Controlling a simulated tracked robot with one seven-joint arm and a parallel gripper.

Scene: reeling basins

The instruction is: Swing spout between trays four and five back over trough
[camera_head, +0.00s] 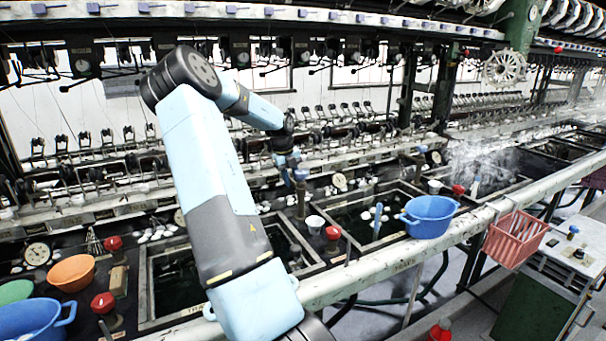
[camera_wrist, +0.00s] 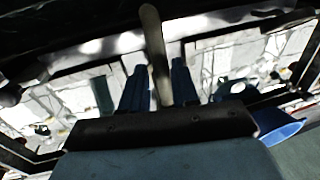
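My gripper (camera_head: 288,168) is at the end of my pale blue arm, low over the dark trays, in front of the reeling machine. In the wrist view its two dark blue fingers (camera_wrist: 160,82) stand apart. A thin olive-beige rod (camera_wrist: 152,40), which looks like the spout, runs between them, with narrow gaps at its sides; I cannot tell whether either finger touches it. In the head view a short dark post (camera_head: 300,200) stands just below the gripper. A dark tray (camera_head: 372,210) lies to its right; another is partly hidden behind my arm. I cannot tell the trough for sure.
A blue basin (camera_head: 430,216) and a red basket (camera_head: 515,240) sit along the pale front rail (camera_head: 375,268). Red-topped knobs (camera_head: 333,234) stand between trays. An orange bowl (camera_head: 72,272) and a blue bowl (camera_head: 30,320) are at left. Steam rises at right.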

